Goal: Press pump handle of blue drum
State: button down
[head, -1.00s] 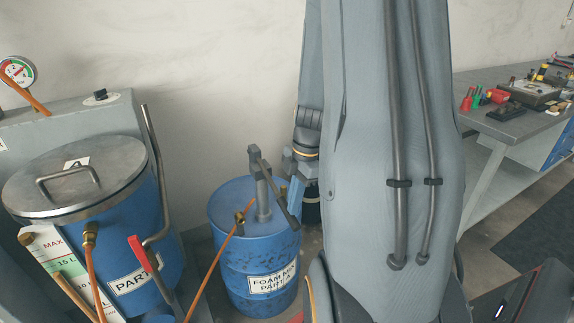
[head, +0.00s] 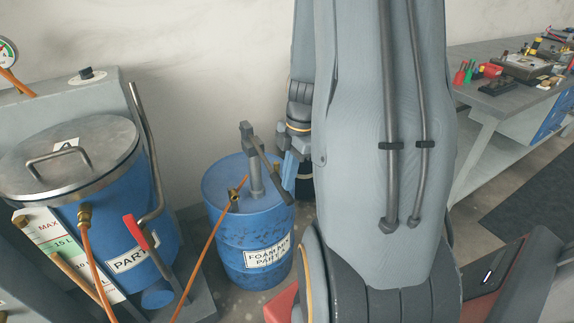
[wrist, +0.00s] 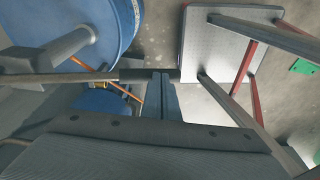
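The blue drum (head: 250,228), labelled foam mix part A, stands on the floor left of my arm in the head view. A grey pump (head: 255,178) rises from its lid, and its dark handle (head: 264,158) slopes down to the right. My gripper (head: 289,174) is at the handle's outer end. In the wrist view the handle's thick dark grip (wrist: 140,75) crosses the tips of my gripper (wrist: 161,78). The fingers look shut side by side. I cannot tell whether they touch the grip. The drum also shows at upper left in the wrist view (wrist: 124,20).
A blue tank (head: 150,265) with a metal lid and a red-handled lever (head: 137,232) stand left of the drum. An orange hose (head: 210,245) runs from the drum. A workbench (head: 490,95) with tools stands at right.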

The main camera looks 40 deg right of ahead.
jog(key=s+d+r, duration=0.1)
jog(key=s+r, duration=0.1)
jog(key=r, duration=0.4)
jog(key=s+d+r, duration=0.1)
jog(key=r, duration=0.5)
jog(key=shift+s+r, duration=0.35)
